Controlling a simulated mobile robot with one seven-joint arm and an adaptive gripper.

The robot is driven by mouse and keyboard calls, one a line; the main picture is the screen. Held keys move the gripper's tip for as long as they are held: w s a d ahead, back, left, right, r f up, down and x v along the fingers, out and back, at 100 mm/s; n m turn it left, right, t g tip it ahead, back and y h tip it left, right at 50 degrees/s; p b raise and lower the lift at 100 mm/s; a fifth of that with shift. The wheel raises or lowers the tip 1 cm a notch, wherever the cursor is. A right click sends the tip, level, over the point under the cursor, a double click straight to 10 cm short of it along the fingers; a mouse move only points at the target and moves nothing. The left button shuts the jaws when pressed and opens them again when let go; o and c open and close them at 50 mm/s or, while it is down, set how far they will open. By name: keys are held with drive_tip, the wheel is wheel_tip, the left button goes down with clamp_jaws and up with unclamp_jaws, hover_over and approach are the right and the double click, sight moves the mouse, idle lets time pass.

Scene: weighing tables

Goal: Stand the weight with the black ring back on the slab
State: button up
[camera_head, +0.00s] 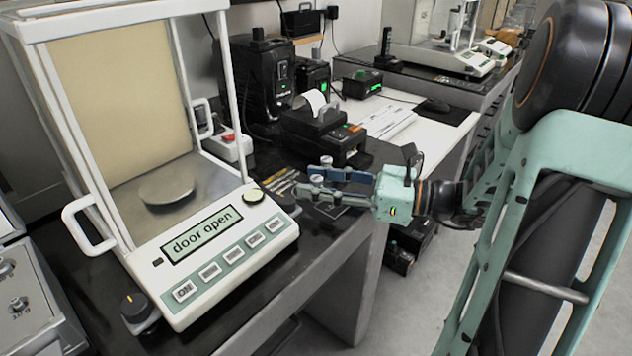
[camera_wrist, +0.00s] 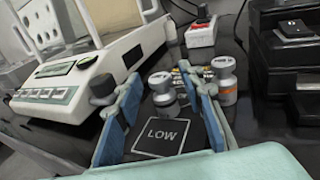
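My gripper (camera_wrist: 160,78) is open, its two blue fingers apart, low over the dark table beside the balance; it also shows in the head view (camera_head: 316,182). A silver knobbed weight (camera_wrist: 162,84) stands upright in the gap between the fingertips, apart from both. Another silver weight (camera_wrist: 224,80), with an orange band, stands outside the right finger. A dark-topped round piece (camera_wrist: 103,88) is partly hidden behind the left finger.
The balance (camera_head: 215,240) stands left, reading "door open", with an empty round pan (camera_head: 168,186). The table's front edge is close below my gripper.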

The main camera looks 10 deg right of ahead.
drive_tip(key=p+v, duration=0.3)
drive_tip(key=v, duration=0.8)
drive_tip(key=shift+d, duration=0.3)
drive_tip(key=shift+s, duration=0.1)
